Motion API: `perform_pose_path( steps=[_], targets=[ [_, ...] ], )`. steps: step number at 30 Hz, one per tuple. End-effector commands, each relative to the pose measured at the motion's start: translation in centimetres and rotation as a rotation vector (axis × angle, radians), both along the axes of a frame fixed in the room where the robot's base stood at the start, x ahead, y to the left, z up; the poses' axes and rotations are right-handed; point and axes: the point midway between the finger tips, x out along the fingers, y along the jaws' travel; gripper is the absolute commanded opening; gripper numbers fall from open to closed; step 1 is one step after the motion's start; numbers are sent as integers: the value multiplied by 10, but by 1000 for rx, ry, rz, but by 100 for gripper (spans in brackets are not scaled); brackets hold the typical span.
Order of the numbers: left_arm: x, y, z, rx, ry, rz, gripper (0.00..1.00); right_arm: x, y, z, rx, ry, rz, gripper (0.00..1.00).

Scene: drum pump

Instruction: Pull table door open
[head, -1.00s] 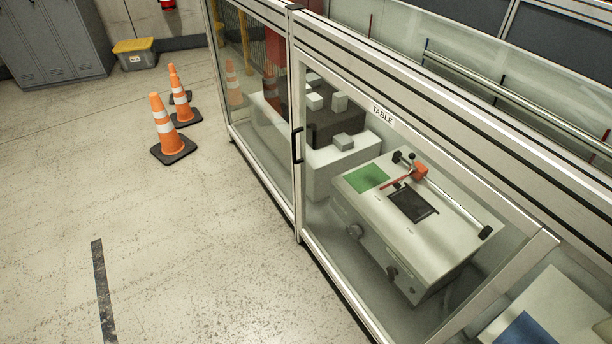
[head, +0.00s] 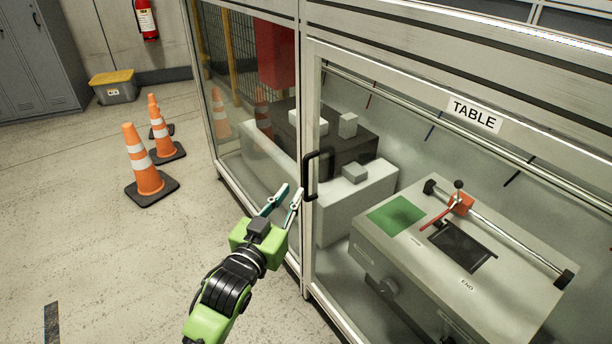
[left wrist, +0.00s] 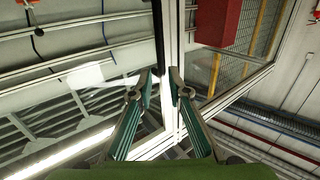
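The table door is a framed glass panel with a white "TABLE" label (head: 474,113) on it. Its black vertical handle (head: 310,176) is on the left edge of the door frame. The door looks closed in its frame. My left gripper (head: 292,188) is open and empty, with its fingertips just left of the handle in the head view. In the left wrist view the fingertips (left wrist: 160,72) are apart and the dark handle bar (left wrist: 157,40) runs down between them in the picture. I cannot tell whether they touch it. My right gripper is not in view.
Behind the glass stands a grey box (head: 420,245) with a green patch, a dark screen and a red lever. Several orange cones, including the nearest one (head: 143,165), stand on the floor at left. A yellow-lidded bin (head: 113,88) stands farther back. The floor at left is mostly clear.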

Motion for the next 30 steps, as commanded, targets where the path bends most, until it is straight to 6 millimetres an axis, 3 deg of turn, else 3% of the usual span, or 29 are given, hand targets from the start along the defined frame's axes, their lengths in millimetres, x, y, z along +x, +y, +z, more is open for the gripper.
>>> perform_pose_path(
  steps=[6,13,18,27,30],
  targets=[
    [46,-19,-1,-1,-2,-1,17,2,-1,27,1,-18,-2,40],
    [80,-32,-2,-1,1,0,17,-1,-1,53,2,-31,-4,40],
    [91,-37,-1,-1,1,-1,17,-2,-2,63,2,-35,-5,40],
    [93,-38,-1,-1,1,0,17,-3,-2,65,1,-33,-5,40],
    [93,-38,-1,-1,1,0,0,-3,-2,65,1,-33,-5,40]
  ],
)
